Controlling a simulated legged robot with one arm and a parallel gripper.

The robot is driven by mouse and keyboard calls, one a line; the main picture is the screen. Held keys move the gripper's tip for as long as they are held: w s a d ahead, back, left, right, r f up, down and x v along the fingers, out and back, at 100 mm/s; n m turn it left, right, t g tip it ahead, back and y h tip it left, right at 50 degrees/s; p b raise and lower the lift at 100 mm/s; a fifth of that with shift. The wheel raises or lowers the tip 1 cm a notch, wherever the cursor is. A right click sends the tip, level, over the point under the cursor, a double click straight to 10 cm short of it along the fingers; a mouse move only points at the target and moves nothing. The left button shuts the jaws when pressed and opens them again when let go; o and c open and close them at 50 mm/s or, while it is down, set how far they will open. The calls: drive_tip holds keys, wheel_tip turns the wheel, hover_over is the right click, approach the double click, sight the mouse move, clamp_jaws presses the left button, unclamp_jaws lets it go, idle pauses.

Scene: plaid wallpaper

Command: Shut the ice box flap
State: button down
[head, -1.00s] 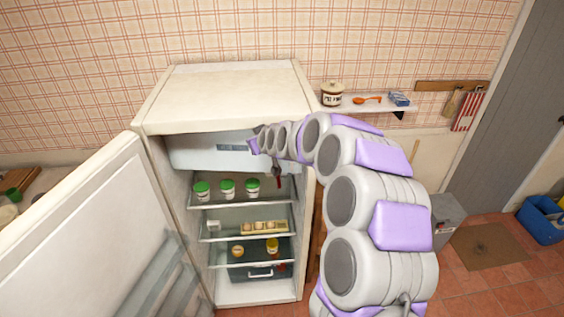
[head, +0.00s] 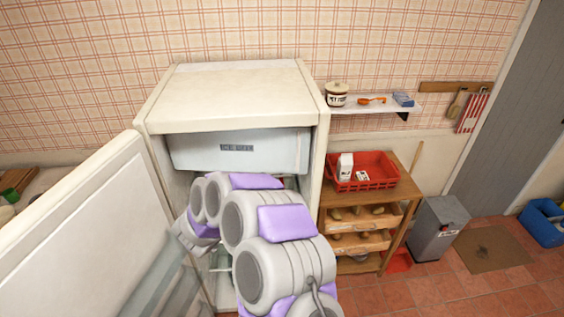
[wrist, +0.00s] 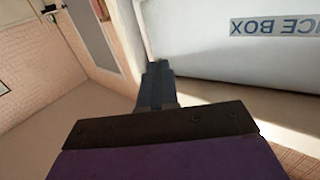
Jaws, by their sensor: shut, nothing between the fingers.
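The ice box flap (head: 283,150) is a pale panel across the top inside of the open fridge, with an "ICE BOX" label. In the head view it stands upright across the compartment; I cannot tell whether it is flush or latched. In the wrist view the flap (wrist: 200,35) fills the upper right, its label upside down. My gripper (wrist: 155,72) is shut and empty, its dark fingertips close to the flap's edge; contact cannot be told. In the head view my arm hangs in front of the fridge below the flap, and my fingertips are not clear there.
The fridge door (head: 95,225) stands open on the left. My arm hides most of the fridge shelves. Right of the fridge are a wooden rack (head: 395,228) with a red basket (head: 378,166) and a grey bin (head: 437,228).

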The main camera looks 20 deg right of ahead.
drive_tip(key=s+d+p+x, duration=0.1)
drive_tip(key=s+x, duration=0.1)
drive_tip(key=x, duration=1.1)
drive_tip(key=shift+d+r+h+p, duration=0.15)
drive_tip(key=shift+d+h+p, duration=0.25)
drive_tip(key=shift+d, duration=0.25)
drive_tip(key=shift+g, duration=0.3)
